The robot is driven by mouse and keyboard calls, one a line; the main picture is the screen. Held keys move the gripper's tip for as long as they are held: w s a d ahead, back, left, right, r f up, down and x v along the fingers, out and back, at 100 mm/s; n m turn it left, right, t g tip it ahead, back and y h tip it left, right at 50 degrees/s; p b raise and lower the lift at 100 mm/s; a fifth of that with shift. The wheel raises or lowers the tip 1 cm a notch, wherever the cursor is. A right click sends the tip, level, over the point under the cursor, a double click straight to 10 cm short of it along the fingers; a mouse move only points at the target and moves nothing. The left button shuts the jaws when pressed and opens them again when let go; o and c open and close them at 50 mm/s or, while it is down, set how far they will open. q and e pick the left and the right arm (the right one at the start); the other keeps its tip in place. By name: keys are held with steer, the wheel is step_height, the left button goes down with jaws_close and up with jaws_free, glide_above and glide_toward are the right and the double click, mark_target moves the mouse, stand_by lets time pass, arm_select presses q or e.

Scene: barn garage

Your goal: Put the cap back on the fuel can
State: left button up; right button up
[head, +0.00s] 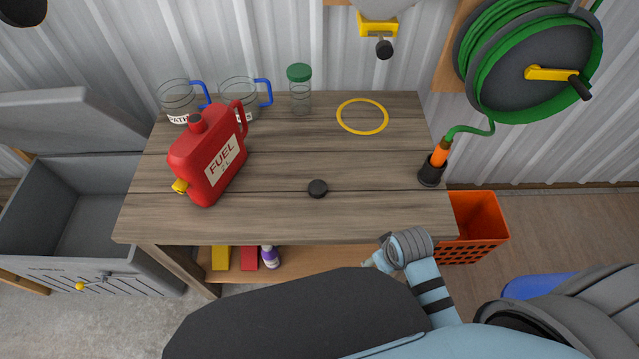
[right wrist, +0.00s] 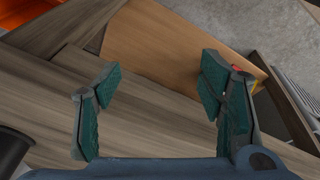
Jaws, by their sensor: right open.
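The red fuel can (head: 208,158) stands upright on the left part of the wooden workbench (head: 270,215). Its neck (head: 197,121) has a dark top with no cap seen on it, and a yellow fitting (head: 180,187) sticks out low on its left side. A small round black cap (head: 317,188) lies on the bench, right of the can and apart from it. My right gripper is beside the bench's front right edge, mostly hidden in the head view. In the right wrist view its fingers (right wrist: 160,75) are spread and empty. My left gripper is out of view.
Two clear jugs (head: 238,92) with blue handles and a green-lidded jar (head: 299,90) stand at the back. A yellow ring (head: 362,117) lies back right. A black holder (head: 431,172) stands at the right edge, above an orange crate (head: 470,222). Bench around the cap is clear.

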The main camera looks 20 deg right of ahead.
steer(key=w+a+r+n, duration=0.1)
steer(key=w+r, duration=0.1)
steer(key=w, duration=0.1)
steer(key=w+a+r+n, duration=0.1)
steer(key=w+r, duration=0.1)
steer(key=w, duration=0.1)
steer(key=w+a+r+n, duration=0.1)
steer(key=w+r, duration=0.1)
steer(key=w, duration=0.1)
steer(key=shift+r+y, duration=0.4)
steer(key=w+a+r+n, duration=0.1)
steer(key=w, duration=0.1)
steer(key=w+a+r+n, duration=0.1)
steer(key=w, duration=0.1)
steer(key=w+a+r+g, duration=0.1)
steer(key=w+r, duration=0.1)
steer(key=shift+w+n+y, duration=0.3)
steer(key=shift+w+n, duration=0.1)
steer(key=w+a+r+n+g, duration=0.1)
steer(key=w+a+r+n, duration=0.3)
steer(key=w+r, duration=0.2)
step_height(320, 180, up, 2)
steer(key=shift+a+r, duration=0.15)
steer(key=shift+r, duration=0.1)
steer(key=b, duration=0.2)
glide_above(317, 188)
step_height(317, 188, down, 9)
steer(key=shift+f, duration=0.15)
